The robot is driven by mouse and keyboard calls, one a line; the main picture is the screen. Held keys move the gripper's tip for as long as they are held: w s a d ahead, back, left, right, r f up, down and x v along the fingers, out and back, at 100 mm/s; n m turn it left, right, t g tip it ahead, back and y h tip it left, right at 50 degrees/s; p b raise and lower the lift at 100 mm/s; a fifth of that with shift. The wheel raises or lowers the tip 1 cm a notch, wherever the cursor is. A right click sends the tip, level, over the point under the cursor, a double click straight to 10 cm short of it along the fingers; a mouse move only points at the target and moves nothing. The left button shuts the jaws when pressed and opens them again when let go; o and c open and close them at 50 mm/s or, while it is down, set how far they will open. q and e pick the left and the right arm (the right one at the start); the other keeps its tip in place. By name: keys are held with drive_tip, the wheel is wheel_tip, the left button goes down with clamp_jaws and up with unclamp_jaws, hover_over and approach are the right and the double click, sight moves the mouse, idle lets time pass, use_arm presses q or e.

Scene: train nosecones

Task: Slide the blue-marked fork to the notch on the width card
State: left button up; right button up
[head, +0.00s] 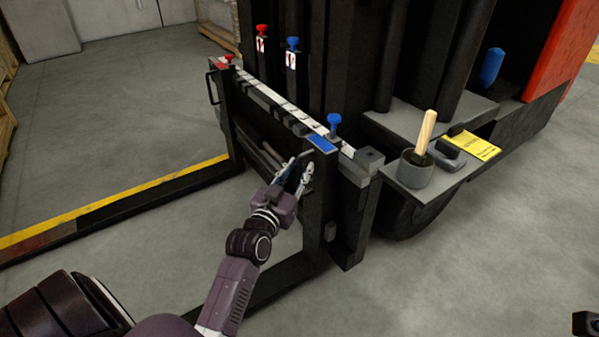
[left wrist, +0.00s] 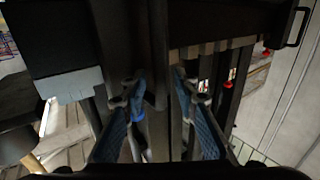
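The blue-marked fork (head: 318,190) hangs at the near right end of the carriage, with a blue patch (head: 321,143) on its top. A blue knob (head: 334,121) stands beside that patch. My left gripper (head: 303,166) is beside the fork's upright, its fingers apart. In the left wrist view the left gripper (left wrist: 160,92) is open, with dark upright bars seen between its fingers; contact cannot be told. A yellow card (head: 473,146) with small print lies on the side shelf; I cannot tell whether it is the width card, and no notch is readable. My right gripper is not clearly seen.
A white marked strip (head: 290,106) runs along the carriage top. A red-marked fork (head: 223,64) is at its far end. The grey shelf (head: 395,174) holds a dark pot (head: 416,171) with a wooden-handled tool (head: 426,131). Open floor lies to the right.

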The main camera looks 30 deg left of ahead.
use_arm(q)
drive_tip(key=shift+w, duration=0.3)
drive_tip(key=shift+c, duration=0.7)
clamp_jaws()
